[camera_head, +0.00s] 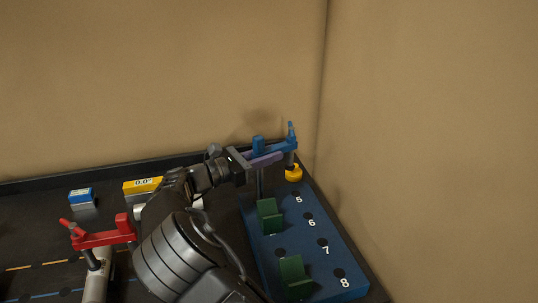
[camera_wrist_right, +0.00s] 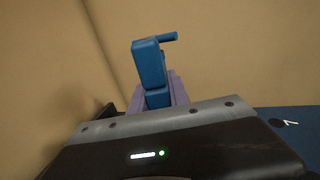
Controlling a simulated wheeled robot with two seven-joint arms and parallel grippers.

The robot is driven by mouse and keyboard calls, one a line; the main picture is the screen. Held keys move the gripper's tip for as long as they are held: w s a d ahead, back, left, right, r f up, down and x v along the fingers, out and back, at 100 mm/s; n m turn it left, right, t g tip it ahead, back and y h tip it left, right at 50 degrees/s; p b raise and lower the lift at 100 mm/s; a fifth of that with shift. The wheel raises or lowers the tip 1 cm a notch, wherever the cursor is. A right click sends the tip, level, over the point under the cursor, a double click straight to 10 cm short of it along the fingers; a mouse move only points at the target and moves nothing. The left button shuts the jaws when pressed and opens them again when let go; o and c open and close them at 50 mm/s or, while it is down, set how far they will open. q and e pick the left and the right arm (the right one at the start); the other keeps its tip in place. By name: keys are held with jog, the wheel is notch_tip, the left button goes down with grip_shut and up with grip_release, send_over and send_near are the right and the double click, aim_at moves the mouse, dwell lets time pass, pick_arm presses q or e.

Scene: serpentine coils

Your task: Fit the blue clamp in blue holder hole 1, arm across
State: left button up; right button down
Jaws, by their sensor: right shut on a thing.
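The blue clamp (camera_head: 278,148) is held between the purple fingers of my right gripper (camera_head: 262,158), above the far end of the blue holder (camera_head: 325,268). Its arm points right, its blue screw handle stands up at the right end, and a dark spindle runs down from there to a yellow piece. A dark post runs down below the gripper toward the holder; I cannot tell whether it is in a hole. In the right wrist view the clamp's blue block (camera_wrist_right: 148,65) rises between the fingers (camera_wrist_right: 176,88). Holder holes 5 to 8 show; hole 1 cannot be made out. My left gripper is out of view.
Two green blocks (camera_head: 269,216) (camera_head: 294,277) stand on the holder. A red clamp (camera_head: 100,238) stands over a pale pipe (camera_head: 97,280) at left. A yellow block marked 0.0 (camera_head: 142,186) and a blue-white block (camera_head: 81,198) lie toward the back. Walls stand close behind and right.

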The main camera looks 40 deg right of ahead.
jog(key=c, duration=1.2)
grip_release()
jog(key=shift+o, duration=0.2)
jog(key=shift+a+f, duration=0.15)
jog(key=shift+a, duration=0.2)
jog(key=a+b, duration=0.1)
jog(key=a, duration=0.6)
jog(key=shift+w+b, duration=0.25)
jog(key=shift+b, duration=0.1)
jog(key=shift+r, duration=0.25)
